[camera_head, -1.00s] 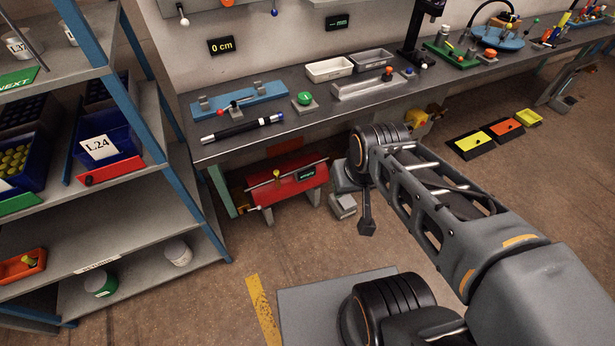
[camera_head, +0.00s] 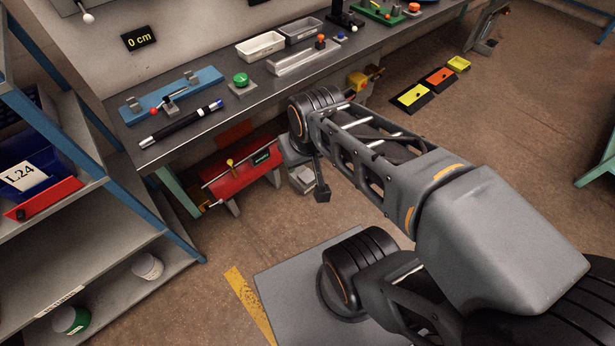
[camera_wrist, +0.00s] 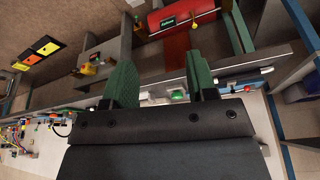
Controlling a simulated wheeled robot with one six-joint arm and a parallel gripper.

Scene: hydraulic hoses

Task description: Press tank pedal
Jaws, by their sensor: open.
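Several floor pedals stand in a row on black bases right of the bench, in the head view: a yellow one (camera_head: 414,95), an orange one (camera_head: 438,77) and a smaller yellow one (camera_head: 458,64). I see no readable label that says which is the tank pedal. A red tank (camera_head: 240,177) with a small display sits under the bench; it also shows at the top of the wrist view (camera_wrist: 172,17). My gripper shows in the wrist view (camera_wrist: 160,80) with its two green fingers apart and nothing between them. In the head view my arm largely hides it.
The bench (camera_head: 200,130) carries a green button (camera_head: 241,79), a black cylinder (camera_head: 181,124), a blue fixture (camera_head: 171,95) and white trays (camera_head: 260,46). A shelf rack (camera_head: 60,240) stands at left.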

